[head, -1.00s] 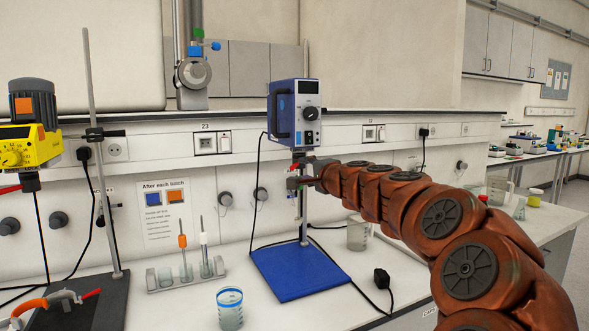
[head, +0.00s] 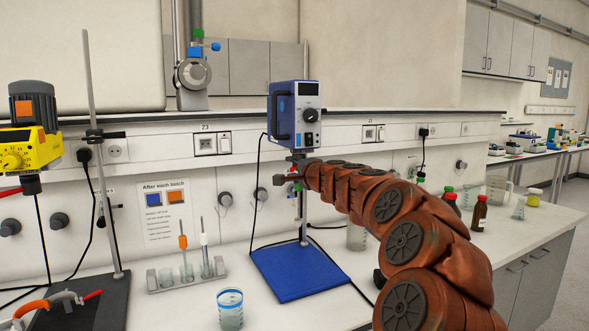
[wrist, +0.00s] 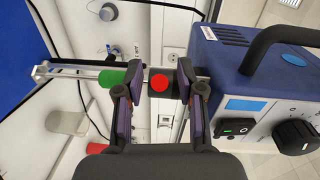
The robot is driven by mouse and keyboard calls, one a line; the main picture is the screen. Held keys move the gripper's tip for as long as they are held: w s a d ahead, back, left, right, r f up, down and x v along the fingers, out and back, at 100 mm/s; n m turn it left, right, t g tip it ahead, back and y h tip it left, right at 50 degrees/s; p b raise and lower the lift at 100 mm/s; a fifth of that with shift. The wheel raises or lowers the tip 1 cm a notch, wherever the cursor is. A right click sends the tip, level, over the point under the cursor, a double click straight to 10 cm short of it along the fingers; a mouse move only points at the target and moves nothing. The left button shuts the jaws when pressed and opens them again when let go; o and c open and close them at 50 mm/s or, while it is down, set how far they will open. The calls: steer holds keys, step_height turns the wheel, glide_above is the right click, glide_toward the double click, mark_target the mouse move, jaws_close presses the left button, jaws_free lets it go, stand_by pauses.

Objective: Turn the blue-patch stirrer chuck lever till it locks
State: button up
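The blue stirrer (head: 296,115) hangs on its stand, with a blue patch on its side. In the wrist view the stirrer (wrist: 235,75) lies sideways at right with a light blue patch (wrist: 250,104). Its dark chuck (wrist: 170,92) carries a lever with a red end (wrist: 159,82), seen nearly end-on. My gripper (wrist: 158,98) is open, one finger on each side of the red end, with gaps visible. In the head view my gripper (head: 294,177) is at the chuck just under the stirrer, and the arm hides part of it.
A blue stand base (head: 297,273) lies below on the bench. A beaker (head: 230,309), a rack of rods (head: 186,276) and a yellow stirrer (head: 25,148) stand to the left. Brown bottles (head: 479,213) stand right of my arm. A green part (wrist: 112,77) sits below the chuck.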

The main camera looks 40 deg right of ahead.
jaws_close()
stand_by(0.4)
steer(key=shift+d, duration=0.1)
